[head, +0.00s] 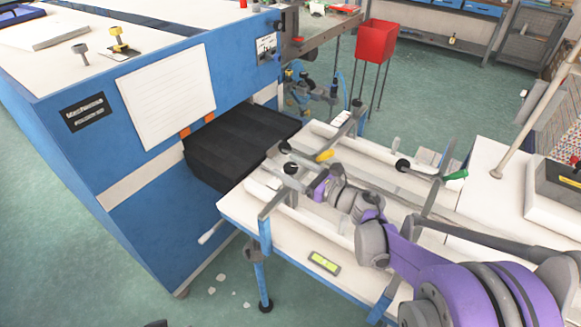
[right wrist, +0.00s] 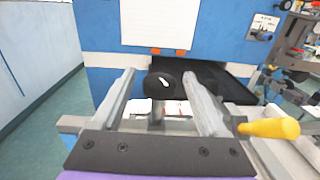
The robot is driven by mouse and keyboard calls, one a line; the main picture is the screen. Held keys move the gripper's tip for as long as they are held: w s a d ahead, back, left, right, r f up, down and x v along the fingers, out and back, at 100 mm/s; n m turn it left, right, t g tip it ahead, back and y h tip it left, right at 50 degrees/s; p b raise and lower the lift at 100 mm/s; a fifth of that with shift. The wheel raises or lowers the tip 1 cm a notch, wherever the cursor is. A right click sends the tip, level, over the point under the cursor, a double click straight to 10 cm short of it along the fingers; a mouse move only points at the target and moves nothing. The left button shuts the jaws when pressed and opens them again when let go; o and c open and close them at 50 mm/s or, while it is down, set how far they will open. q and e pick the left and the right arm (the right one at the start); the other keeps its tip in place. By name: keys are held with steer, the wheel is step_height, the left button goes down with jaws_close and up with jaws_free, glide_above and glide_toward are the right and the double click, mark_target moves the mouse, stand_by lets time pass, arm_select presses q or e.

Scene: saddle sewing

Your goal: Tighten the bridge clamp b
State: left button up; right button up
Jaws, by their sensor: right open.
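My right gripper (head: 288,172) is at this clamp, pointing towards the blue machine. In the right wrist view the right gripper (right wrist: 165,90) is open, with one finger on each side of a round black knob (right wrist: 161,85). Gaps show between knob and fingers. The yellow handle (right wrist: 268,128) is right of the fingers. A second clamp has a black knob (head: 402,165) and a green handle (head: 456,174). No letter shows which clamp is b. My left gripper is not in view.
The blue machine (head: 150,215) with a black opening stands left of the bench (head: 285,245). A green-yellow level (head: 324,263) lies on the bench's front part. A red bin (head: 376,41) stands behind. Open floor lies in front of the machine.

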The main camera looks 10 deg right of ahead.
jaws_close()
steer(key=shift+m+t+h, duration=0.3)
steer(key=m+t+h, duration=0.1)
steer(key=h, duration=0.1)
steer(key=shift+a+m+h, duration=0.15)
steer(key=shift+m+h, duration=0.15)
steer(key=shift+m, duration=0.1)
steer(key=shift+r+m+t+h+p, duration=0.15)
steer(key=shift+m+t+h+p, duration=0.5)
steer(key=shift+h, duration=0.35)
steer(key=m+h+p, duration=0.2)
steer(key=shift+t+h, duration=0.3)
steer(key=shift+t, duration=0.05)
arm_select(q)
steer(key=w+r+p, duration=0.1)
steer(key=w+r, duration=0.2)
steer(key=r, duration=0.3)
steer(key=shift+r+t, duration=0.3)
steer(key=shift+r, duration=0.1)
arm_select(e)
steer(key=shift+m+h, duration=0.25)
steer(key=shift+h, duration=0.25)
